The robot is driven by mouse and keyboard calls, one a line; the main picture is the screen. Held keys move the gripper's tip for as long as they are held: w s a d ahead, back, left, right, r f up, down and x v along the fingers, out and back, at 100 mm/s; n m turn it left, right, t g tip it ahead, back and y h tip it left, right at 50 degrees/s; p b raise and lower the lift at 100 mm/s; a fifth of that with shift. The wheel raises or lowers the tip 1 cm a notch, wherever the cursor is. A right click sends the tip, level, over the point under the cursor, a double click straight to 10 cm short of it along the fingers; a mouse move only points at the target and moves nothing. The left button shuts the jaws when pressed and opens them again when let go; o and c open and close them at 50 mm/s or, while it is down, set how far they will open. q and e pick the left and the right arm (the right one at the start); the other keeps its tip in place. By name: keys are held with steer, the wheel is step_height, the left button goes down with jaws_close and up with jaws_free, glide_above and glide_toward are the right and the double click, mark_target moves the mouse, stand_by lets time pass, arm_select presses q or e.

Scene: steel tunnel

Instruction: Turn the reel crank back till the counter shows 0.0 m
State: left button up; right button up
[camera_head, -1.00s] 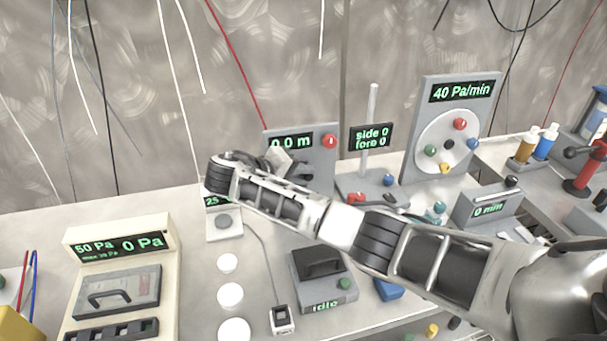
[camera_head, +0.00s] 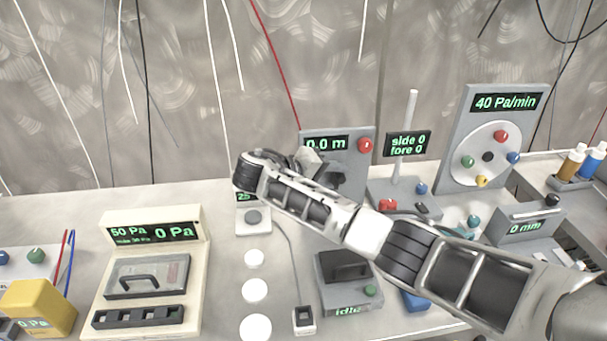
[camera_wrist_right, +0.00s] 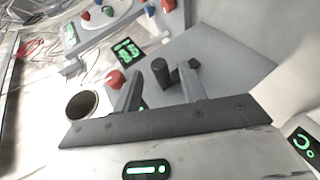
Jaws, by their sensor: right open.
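The reel unit is an upright grey panel (camera_head: 355,172) standing at the back of the bench. Its counter (camera_head: 326,143) reads 0.0 m in green, with a red knob (camera_head: 365,145) beside it. In the head view my right forearm and wrist cover most of the crank. My right gripper (camera_wrist_right: 161,75) is open in the right wrist view, its two fingers pointing at the grey panel. A dark, short cylindrical crank handle (camera_wrist_right: 160,70) shows between the fingertips; I cannot tell whether either finger touches it. The red knob also shows there (camera_wrist_right: 115,79). My left gripper is not in view.
A post with a "side 0 fore 0" display (camera_head: 408,144) and a 40 Pa/min dial panel (camera_head: 510,130) stand to the right. Several white discs and a box marked idle (camera_head: 348,312) lie in front of my arm.

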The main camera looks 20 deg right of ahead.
steer(key=v, duration=1.4)
steer(key=shift+a+r, duration=0.25)
steer(key=shift+a, duration=0.05)
steer(key=shift+s, duration=0.1)
steer(key=shift+s, duration=0.1)
